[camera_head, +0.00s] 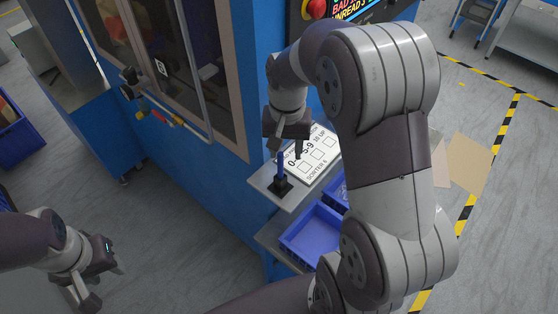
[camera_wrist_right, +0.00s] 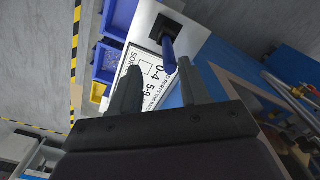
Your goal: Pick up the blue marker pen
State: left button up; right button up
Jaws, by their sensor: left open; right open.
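The blue marker pen (camera_head: 281,163) stands upright in a black square holder (camera_head: 283,187) at the corner of a small grey shelf. My right gripper (camera_head: 286,148) is open just above and around the pen's upper end. In the right wrist view the pen (camera_wrist_right: 169,55) rises from its holder (camera_wrist_right: 166,29) toward the gap between the open fingers of the right gripper (camera_wrist_right: 160,70), nearer the right-hand finger. I cannot tell whether a finger touches it. My left gripper (camera_head: 105,285) is open and empty at the lower left, far from the pen.
A white sorter card (camera_head: 318,165) with printed numbers and boxes lies on the shelf beside the pen. Blue bins (camera_head: 312,235) sit below the shelf. A blue machine cabinet (camera_head: 215,185) stands close on the left. Open floor lies between the left gripper and the cabinet.

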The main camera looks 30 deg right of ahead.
aim_at(281, 168)
jog(key=f, duration=0.2)
jog(key=a+f+p, duration=0.1)
jog(key=f, duration=0.1)
jog(key=w+f+p, duration=0.1)
jog(key=f, duration=0.1)
jog(key=shift+a+f, duration=0.15)
jog(key=shift+f, duration=0.05)
jog(key=shift+s+f, duration=0.15)
jog(key=shift+f, duration=0.05)
jog(key=shift+s+r, duration=0.15)
jog(key=shift+s, duration=0.25)
jog(key=c, duration=0.6)
jog(key=shift+w, duration=0.1)
grip_shut()
jog(key=shift+w, duration=0.1)
pick_arm(q)
jog(key=shift+a+r, duration=0.25)
jog(key=shift+r, duration=0.85)
